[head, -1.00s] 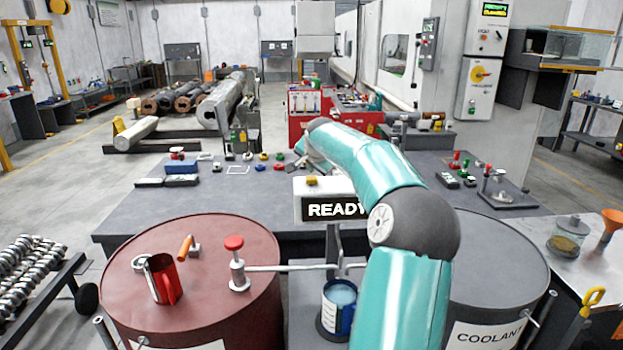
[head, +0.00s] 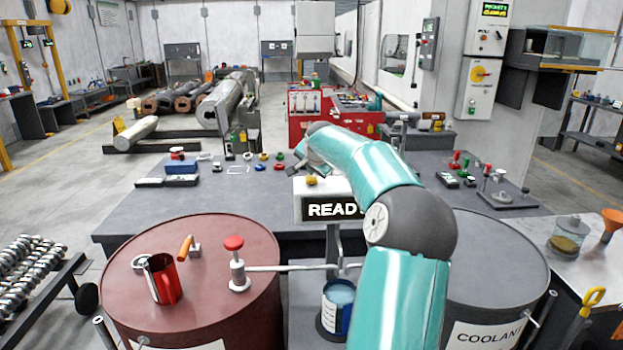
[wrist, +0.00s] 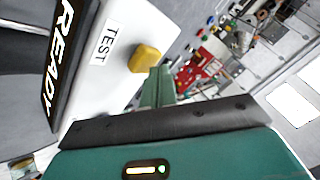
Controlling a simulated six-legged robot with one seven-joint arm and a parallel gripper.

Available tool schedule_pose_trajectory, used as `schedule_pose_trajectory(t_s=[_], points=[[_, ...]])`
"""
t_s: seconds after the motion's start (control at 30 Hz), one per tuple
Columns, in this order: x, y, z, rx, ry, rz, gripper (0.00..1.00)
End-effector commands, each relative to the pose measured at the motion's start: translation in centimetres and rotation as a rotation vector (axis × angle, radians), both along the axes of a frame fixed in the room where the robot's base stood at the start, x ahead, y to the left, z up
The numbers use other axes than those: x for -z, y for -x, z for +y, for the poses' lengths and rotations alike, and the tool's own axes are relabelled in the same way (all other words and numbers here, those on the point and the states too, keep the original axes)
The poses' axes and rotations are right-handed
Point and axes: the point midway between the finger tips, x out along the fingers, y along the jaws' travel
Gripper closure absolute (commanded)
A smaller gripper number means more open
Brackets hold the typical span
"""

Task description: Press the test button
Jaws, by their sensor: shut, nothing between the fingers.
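The test button is a yellow knob (wrist: 145,57) on the white top of the READY display box, beside a TEST label (wrist: 107,43). In the head view the yellow button (head: 311,181) sits on top of the display box (head: 312,208), which stands behind the gap between two barrels. My gripper (wrist: 158,76) is shut and empty, its fingertips close beside the button in the wrist view. I cannot tell whether they touch it. In the head view my arm's elbow covers the right end of the READY screen, and my fingertips are not clear.
A red barrel (head: 215,300) at left carries a red mug (head: 163,280) and a red-topped valve (head: 236,262). A coolant barrel (head: 500,262) is at right. A blue cup (head: 338,305) stands between them. A grey table (head: 200,205) with small parts lies behind.

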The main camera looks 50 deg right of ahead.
Motion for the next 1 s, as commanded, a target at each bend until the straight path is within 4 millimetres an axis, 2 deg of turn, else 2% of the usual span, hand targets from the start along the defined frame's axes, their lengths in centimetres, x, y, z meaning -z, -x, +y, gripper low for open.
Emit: schedule_pose_trajectory(t_s=[1.0], points=[[0.76,-0.02,-0.02,-0.001,0.001,0.0,1.0]])
